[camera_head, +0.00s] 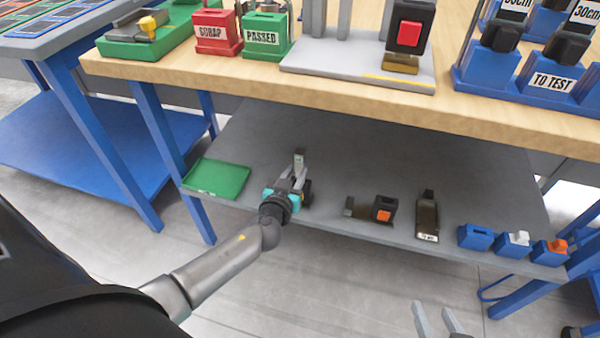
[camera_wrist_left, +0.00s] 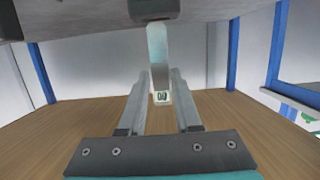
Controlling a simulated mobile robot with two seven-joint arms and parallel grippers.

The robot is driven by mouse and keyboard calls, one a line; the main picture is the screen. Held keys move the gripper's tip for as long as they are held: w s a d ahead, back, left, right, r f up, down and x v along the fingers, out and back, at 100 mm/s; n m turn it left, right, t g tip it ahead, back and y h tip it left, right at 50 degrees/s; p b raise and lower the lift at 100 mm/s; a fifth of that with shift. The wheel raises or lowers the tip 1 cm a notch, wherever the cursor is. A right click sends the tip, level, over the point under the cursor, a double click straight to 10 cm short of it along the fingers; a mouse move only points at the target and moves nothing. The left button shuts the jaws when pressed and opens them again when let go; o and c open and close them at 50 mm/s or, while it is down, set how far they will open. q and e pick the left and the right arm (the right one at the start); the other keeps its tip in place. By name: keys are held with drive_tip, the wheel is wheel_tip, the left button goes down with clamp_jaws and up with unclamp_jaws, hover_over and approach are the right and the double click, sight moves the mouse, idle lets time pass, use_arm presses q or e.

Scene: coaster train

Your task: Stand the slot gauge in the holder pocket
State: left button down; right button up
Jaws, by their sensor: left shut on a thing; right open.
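My left gripper (camera_head: 297,178) is low over the grey lower shelf. It is shut on a slim pale piece with a small label, taken as the slot gauge (camera_head: 299,160), which stands up from the fingers. The left wrist view shows the gauge (camera_wrist_left: 158,50) between the two fingers (camera_wrist_left: 160,100), with its label near the fingertips. A dark block (camera_head: 308,187) shows just beside the left gripper, partly hidden by it. I cannot tell which thing is the holder or see its pocket. My right gripper (camera_head: 437,319) is open and empty at the bottom edge.
On the lower shelf (camera_head: 330,140) are a green tray (camera_head: 218,178), a black block with an orange square (camera_head: 384,210), a dark upright piece (camera_head: 427,216) and blue blocks (camera_head: 475,237). The wooden bench top (camera_head: 180,75) overhangs the shelf; blue legs (camera_head: 160,140) flank it.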

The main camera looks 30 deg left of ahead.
use_arm(q)
drive_tip(key=shift+r, duration=0.55)
drive_tip(key=shift+f+v, duration=0.25)
drive_tip(key=shift+v, duration=0.7)
drive_tip(key=shift+f+v, duration=0.2)
drive_tip(key=shift+v, duration=0.8)
drive_tip(key=shift+f+v, duration=0.25)
drive_tip(key=shift+v, duration=0.7)
drive_tip(key=shift+s+d, duration=0.1)
drive_tip(key=shift+s, duration=0.05)
